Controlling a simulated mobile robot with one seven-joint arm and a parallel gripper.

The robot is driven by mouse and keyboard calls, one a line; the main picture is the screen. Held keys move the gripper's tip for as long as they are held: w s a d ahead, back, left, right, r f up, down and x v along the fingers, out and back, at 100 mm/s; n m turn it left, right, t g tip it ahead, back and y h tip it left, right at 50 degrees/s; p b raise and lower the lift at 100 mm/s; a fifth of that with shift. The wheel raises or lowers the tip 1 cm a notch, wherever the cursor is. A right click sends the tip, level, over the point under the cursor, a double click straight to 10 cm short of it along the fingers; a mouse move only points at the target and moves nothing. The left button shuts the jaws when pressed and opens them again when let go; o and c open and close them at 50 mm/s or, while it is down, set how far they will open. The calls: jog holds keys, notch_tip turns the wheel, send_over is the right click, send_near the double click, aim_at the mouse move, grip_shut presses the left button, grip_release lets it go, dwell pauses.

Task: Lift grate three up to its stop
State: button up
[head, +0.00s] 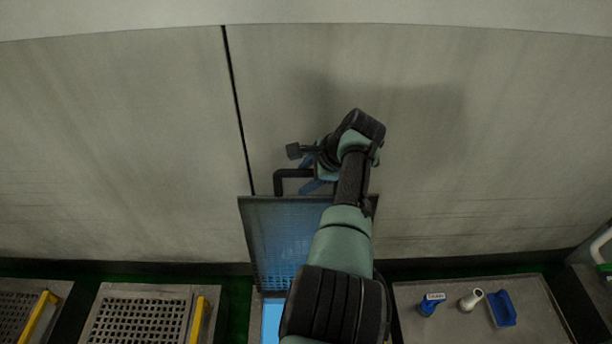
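A dark-framed mesh grate (272,238) stands raised at a steep tilt in the middle of the head view, with blue light showing through its mesh. I cannot read a number on it. A black bent handle (281,181) stands at its upper edge. My gripper (310,184) is at this handle, just to its right, with blue finger parts beside the bar. My arm covers the grate's right part and much of the gripper. I cannot tell whether the fingers are closed on the handle.
A bright blue opening (271,318) lies below the raised grate. Two flat grates with yellow bars lie at the left, one nearer (135,320) and one at the edge (18,308). A grey tray (455,322) at the right holds small blue and white items. A pale wall (120,140) stands behind.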

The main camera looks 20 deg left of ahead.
jog(key=p+v, duration=0.6)
jog(key=v, duration=0.7)
